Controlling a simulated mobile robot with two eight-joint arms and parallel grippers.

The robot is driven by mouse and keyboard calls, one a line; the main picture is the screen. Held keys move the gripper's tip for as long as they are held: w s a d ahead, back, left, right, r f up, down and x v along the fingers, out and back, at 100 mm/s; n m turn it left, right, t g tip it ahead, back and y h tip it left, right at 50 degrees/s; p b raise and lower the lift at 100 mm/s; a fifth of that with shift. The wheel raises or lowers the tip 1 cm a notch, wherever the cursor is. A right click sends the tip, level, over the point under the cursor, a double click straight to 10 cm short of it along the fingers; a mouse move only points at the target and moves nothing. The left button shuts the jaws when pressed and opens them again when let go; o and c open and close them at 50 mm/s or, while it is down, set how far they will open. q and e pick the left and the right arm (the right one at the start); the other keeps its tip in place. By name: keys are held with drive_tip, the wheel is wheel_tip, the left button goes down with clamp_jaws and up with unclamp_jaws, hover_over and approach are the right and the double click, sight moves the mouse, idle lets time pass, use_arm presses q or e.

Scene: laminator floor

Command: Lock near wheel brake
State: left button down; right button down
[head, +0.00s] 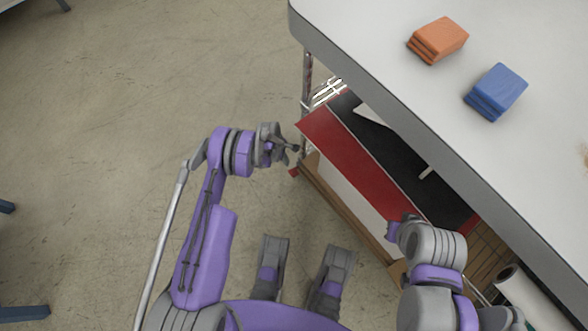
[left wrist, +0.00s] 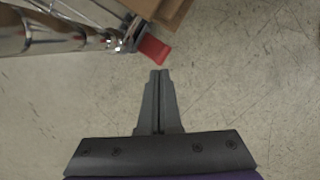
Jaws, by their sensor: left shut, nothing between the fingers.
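The near wheel brake is a red lever (left wrist: 154,50) at the foot of a shiny metal post (left wrist: 60,38) in the left wrist view. In the head view a small red tip (head: 294,172) shows below the cart's near corner. My left gripper (head: 294,148) is shut and empty beside that corner. In the left wrist view its fingertips (left wrist: 160,72) point at the red lever, with a small gap in the picture. The wheel itself is mostly hidden. My right arm's end (head: 394,230) is by the cart's side; its fingers are not clear.
The cart has a white top (head: 400,60) carrying orange blocks (head: 438,40) and blue blocks (head: 497,92). Red and black sheets (head: 355,165) and cardboard (head: 335,198) lie on a lower shelf, with the red sheet jutting out near my left gripper.

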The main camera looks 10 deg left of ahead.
sight(292, 172)
use_arm(q)
drive_tip(key=shift+s, duration=0.1)
drive_tip(key=shift+b+x, duration=1.4)
drive_tip(key=shift+x, duration=2.15)
